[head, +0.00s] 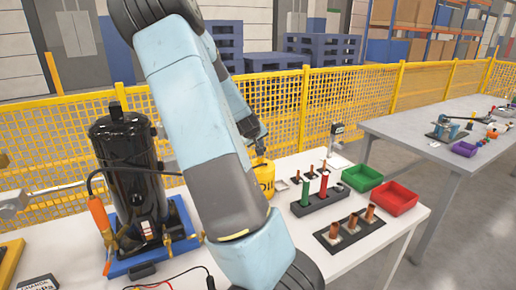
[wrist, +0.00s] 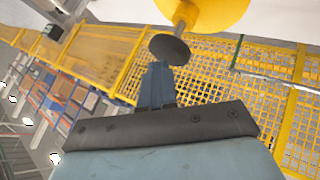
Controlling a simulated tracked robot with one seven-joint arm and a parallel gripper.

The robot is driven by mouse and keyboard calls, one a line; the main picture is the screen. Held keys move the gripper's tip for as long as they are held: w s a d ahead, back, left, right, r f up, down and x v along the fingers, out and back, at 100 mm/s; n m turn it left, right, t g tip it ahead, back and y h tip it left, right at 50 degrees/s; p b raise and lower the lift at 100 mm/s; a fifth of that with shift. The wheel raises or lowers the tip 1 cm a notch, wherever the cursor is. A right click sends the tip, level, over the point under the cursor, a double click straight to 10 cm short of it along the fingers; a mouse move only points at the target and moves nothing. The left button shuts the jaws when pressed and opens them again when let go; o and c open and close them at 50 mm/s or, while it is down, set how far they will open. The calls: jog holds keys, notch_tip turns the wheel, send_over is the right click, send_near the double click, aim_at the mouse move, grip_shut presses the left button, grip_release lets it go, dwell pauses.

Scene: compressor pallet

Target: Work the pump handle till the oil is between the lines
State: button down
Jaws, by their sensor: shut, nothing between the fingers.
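The yellow oil can (head: 265,175), marked OIL, stands on the white bench, partly hidden behind my arm. In the wrist view its yellow body (wrist: 212,8) is at the top edge, with a short stem and a dark round pump handle (wrist: 170,49). My gripper (wrist: 157,70) is shut and empty, its fingertips close to the handle; I cannot tell whether they touch. In the head view my gripper (head: 262,143) is just above the can, small and partly hidden. The black compressor (head: 130,170) stands upright on a blue pallet (head: 160,255) at left. No oil level is readable.
Right of my arm are a dark rack (head: 322,197) with red and green pieces, a plate with copper fittings (head: 351,227), a green bin (head: 362,178) and a red bin (head: 395,197). A yellow mesh fence (head: 340,105) runs behind. A grey table (head: 425,140) stands at right.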

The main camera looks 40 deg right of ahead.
jog(key=shift+f, duration=1.1)
dwell(1.1)
jog(key=shift+r, duration=2.05)
notch_tip(320, 180, up, 5)
jog(key=shift+r, duration=0.1)
dwell(0.4)
jog(key=shift+a, duration=0.1)
